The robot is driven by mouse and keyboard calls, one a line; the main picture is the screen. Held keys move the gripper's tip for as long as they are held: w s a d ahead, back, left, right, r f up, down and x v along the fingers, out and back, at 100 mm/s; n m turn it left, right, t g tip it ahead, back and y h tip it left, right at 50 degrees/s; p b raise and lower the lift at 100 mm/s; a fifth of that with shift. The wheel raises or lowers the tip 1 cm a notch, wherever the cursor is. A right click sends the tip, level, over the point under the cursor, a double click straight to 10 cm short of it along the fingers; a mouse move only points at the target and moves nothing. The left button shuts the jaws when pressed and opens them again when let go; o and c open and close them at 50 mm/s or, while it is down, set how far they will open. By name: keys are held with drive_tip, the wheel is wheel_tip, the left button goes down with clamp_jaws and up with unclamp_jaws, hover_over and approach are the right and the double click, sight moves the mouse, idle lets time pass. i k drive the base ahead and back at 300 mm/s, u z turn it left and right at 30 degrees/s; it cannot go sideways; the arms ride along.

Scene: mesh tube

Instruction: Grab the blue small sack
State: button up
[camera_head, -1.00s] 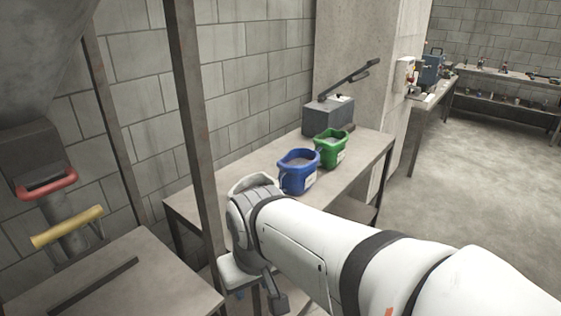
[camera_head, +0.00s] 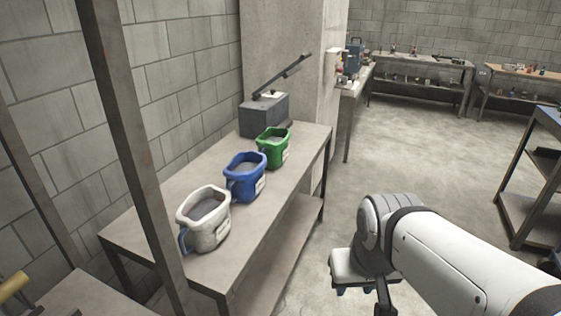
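The blue small sack (camera_head: 244,178) stands open-topped on the grey table (camera_head: 180,179), between a white sack (camera_head: 206,221) nearer to me and a green sack (camera_head: 273,149) farther back. It has a pale label on its right side. My gripper (camera_head: 354,290) hangs below the end of my white arm, to the right of the table and apart from all the sacks. Its fingertips are small and partly hidden, so I cannot tell whether it is open or shut.
A grey box with a lever (camera_head: 264,112) stands at the table's back end. A metal post (camera_head: 130,135) rises in front of the table at left. Another table (camera_head: 530,180) stands at right. The floor between is clear.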

sight(243, 181)
drive_tip(key=z, duration=0.05)
drive_tip(key=i, duration=1)
